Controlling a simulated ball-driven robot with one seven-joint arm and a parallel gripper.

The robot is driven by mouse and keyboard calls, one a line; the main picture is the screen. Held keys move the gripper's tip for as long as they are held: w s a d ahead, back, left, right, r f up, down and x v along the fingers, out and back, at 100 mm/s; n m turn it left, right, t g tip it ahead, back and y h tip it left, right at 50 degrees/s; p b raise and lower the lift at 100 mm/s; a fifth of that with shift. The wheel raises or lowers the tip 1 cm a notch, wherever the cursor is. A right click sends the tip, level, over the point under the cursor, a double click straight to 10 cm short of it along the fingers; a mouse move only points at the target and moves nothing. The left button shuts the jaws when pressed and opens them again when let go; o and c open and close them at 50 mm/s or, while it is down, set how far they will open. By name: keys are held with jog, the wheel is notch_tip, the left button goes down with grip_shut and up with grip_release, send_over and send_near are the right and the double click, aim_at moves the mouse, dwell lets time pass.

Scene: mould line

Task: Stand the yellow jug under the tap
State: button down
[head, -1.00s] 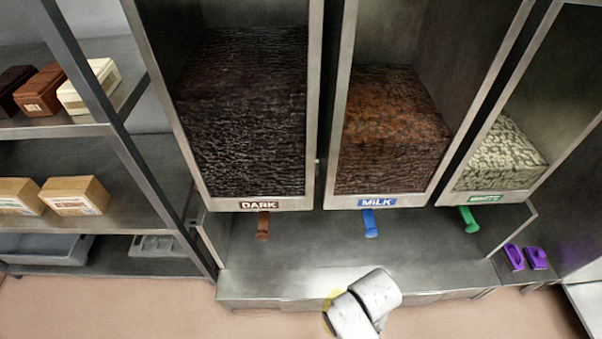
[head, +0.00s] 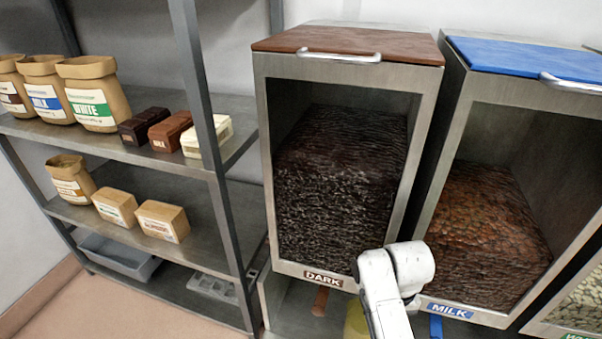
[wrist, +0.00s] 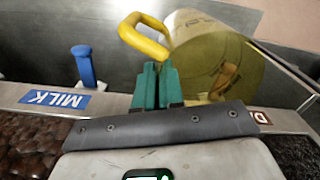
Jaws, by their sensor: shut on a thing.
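The see-through yellow jug (wrist: 215,55) appears tilted in the wrist view, its solid yellow handle (wrist: 145,38) on the left. My gripper (wrist: 156,70) has its teal fingers shut at the handle's lower end. The brown tap (wrist: 227,80) of the dark bin shows within the jug's outline; I cannot tell whether it is above the mouth or behind the wall. In the head view the jug (head: 356,322) is mostly hidden behind my arm, just right of the brown tap (head: 320,301). My gripper is hidden there.
The blue tap (head: 436,327) under the milk bin (head: 490,240) is to the right. The dark bin (head: 340,190) stands above the jug. A steel shelf (head: 150,190) with bags, blocks and boxes stands left. The ledge (head: 290,318) below the bins is partly visible.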

jog(key=s+r+p, duration=0.4)
jog(key=r+p, duration=0.3)
jog(key=p, duration=0.1)
jog(key=s+r+p, duration=0.4)
jog(key=r+p, duration=0.4)
jog(key=p, duration=0.1)
jog(key=shift+s, duration=0.15)
jog(key=shift+r, duration=0.1)
